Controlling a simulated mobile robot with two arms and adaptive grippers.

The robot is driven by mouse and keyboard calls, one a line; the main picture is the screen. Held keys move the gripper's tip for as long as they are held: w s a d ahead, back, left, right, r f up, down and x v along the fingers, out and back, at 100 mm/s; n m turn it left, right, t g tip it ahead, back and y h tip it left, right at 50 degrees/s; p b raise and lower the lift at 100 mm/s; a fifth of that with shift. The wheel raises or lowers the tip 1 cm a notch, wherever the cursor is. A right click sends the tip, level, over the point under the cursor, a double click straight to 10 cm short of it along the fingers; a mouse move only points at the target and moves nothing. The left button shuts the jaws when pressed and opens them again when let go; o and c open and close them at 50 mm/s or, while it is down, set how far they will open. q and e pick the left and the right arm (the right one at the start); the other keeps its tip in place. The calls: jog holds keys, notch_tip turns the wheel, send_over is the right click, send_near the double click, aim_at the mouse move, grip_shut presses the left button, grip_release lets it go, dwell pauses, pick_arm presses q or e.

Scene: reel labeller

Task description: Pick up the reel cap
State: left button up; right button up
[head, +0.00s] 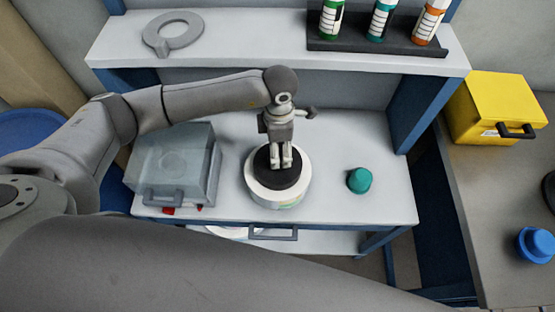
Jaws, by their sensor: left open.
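A round black piece (263,178), which looks like the reel cap, sits on top of a white reel (268,199) in the middle of the white table. My left gripper (280,165) points down over the black piece, its fingertips at or just above its middle. It is open. The gripper hides part of the black piece, and I cannot tell whether the fingers touch it. My right gripper is not in view.
A clear-lidded box (172,162) stands left of the reel, and a teal knob-like piece (360,181) right of it. The upper shelf (255,50) holds a grey ring (173,33) and a rack of bottles (376,42). A yellow box (497,108) is at right.

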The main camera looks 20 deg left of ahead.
pick_arm(q)
jog(key=f, duration=0.1)
jog(key=f+p, duration=0.1)
jog(key=f, duration=0.1)
jog(key=shift+s+d, duration=0.1)
jog(key=shift+s, duration=0.25)
jog(key=shift+w+f, duration=0.1)
jog(key=shift+f, duration=0.2)
jog(key=c, duration=1.2)
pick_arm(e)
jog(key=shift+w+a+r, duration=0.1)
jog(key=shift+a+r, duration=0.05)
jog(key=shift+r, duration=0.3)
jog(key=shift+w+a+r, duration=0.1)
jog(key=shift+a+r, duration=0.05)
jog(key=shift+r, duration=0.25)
pick_arm(q)
jog(key=shift+r, duration=0.1)
